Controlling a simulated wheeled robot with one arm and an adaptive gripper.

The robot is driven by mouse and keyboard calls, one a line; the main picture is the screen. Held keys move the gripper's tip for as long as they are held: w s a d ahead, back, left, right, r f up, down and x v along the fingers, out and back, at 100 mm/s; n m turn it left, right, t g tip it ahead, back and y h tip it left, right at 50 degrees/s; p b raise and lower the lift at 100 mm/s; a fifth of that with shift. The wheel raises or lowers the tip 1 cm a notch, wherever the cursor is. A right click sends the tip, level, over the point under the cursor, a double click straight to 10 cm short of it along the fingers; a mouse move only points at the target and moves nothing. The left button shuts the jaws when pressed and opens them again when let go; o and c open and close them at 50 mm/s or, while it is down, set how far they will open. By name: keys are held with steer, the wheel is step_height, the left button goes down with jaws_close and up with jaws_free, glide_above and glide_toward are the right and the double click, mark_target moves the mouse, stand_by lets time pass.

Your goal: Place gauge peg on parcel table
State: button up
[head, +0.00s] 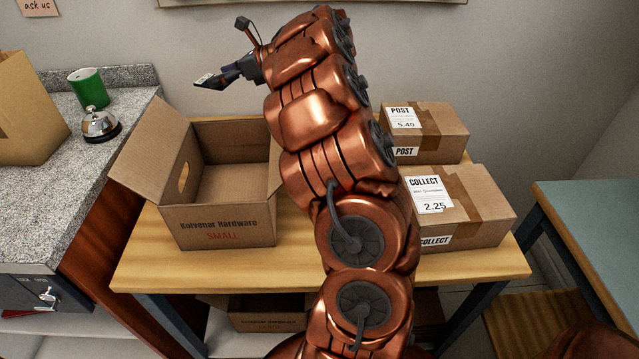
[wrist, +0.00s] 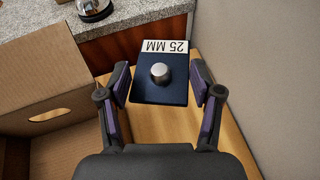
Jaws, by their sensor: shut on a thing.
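The gauge peg is a dark blue block with a silver round peg on top and a white "25 MM" label; it shows in the wrist view (wrist: 160,90). My gripper (wrist: 160,88) has its two purple-padded fingers on either side of the block and is shut on it. In the head view, my gripper (head: 222,77) is above the back of the parcel table, behind the open box, with the block (head: 204,80) at its tip. The wooden parcel table (head: 165,270) shows below; my arm hides its middle.
An open cardboard box (head: 226,226) stands at the table's left. Two taped parcels, POST (head: 440,125) and COLLECT (head: 480,205), stand at the right. A counter (head: 50,200) with a bell (head: 100,125) and green mug (head: 88,88) adjoins at left. Bare wood shows along the front edge.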

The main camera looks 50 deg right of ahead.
steer(key=f, duration=0.6)
steer(key=s+d+f+p, duration=0.1)
steer(key=f, duration=1.1)
steer(key=shift+s+d+f+p, duration=0.25)
steer(key=shift+s+d+p, duration=0.05)
steer(key=shift+s, duration=0.1)
steer(key=shift+f, duration=0.1)
steer(key=o, duration=1.7)
steer(key=shift+r, duration=0.25)
steer(key=b+v, duration=0.1)
steer(key=v, duration=0.6)
steer(key=shift+s+d, duration=0.2)
